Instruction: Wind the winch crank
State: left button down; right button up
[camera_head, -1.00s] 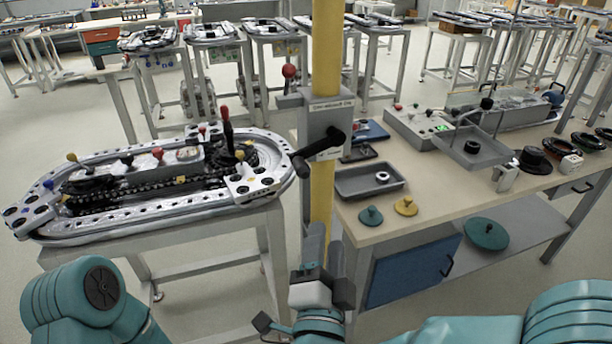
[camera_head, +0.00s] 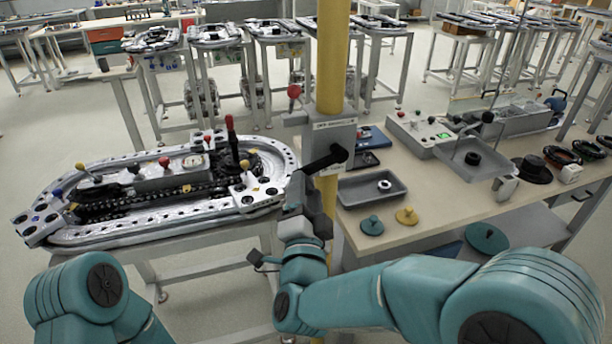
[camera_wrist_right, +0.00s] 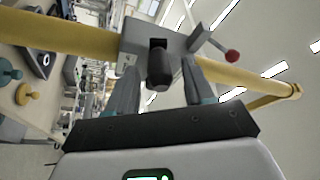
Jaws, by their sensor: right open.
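The grey winch box (camera_head: 335,135) is clamped to the yellow post (camera_head: 333,60) in the head view. Its black crank arm (camera_head: 322,162) points left and slightly down from the hub. My right gripper (camera_head: 304,192) is just below the outer end of the crank and hides part of its handle. In the right wrist view the dark crank handle (camera_wrist_right: 160,70) points toward the camera. It lies between the two spread fingers of my right gripper (camera_wrist_right: 162,78), with gaps at the sides. My left arm shows at the lower left of the head view, but its gripper does not.
A red-knobbed lever (camera_head: 294,92) sticks out left of the winch. The ring track (camera_head: 90,235) stands close on the left. On the right, the workbench (camera_head: 440,215) holds a grey tray (camera_head: 355,190), green and yellow knobs and a control box (camera_head: 420,135).

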jog(key=shift+x, duration=1.1)
jog(key=shift+c, duration=0.3)
grip_shut()
jog(key=shift+r+m, duration=0.2)
jog(key=shift+m, duration=0.2)
